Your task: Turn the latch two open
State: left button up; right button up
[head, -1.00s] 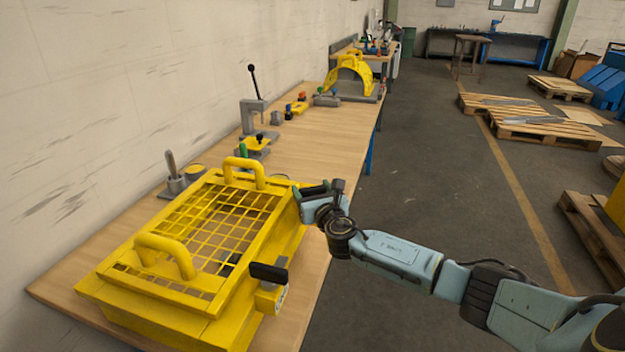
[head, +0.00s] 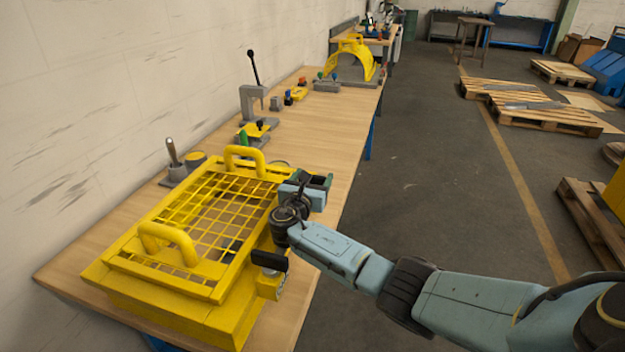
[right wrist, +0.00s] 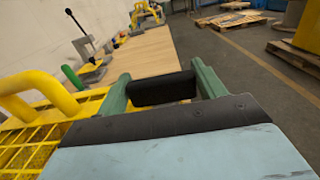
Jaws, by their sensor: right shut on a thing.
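A yellow guard (head: 165,290) with a grid top and two loop handles lies on the bench. A latch with a black handle (head: 269,260) sits on its right side, near the front, with nothing touching it. My right gripper (head: 318,181) is at the far end of that same side. It is shut on the black handle of the other latch, which shows between the green fingers in the right wrist view (right wrist: 163,90). That latch's body is hidden behind my gripper. My left gripper is not in view.
A grey lever press (head: 252,105) and small coloured parts stand on the bench behind the guard. A yellow arched guard (head: 352,62) is farther back. The wooden bench top (head: 325,130) is clear between them. Pallets (head: 540,115) lie on the floor to the right.

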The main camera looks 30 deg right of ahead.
dwell(0.4)
jog(key=o, duration=1)
notch_tip(320, 180, up, 10)
jog(key=p, duration=0.2)
jog(key=shift+p, duration=0.3)
jog(key=shift+f, duration=0.15)
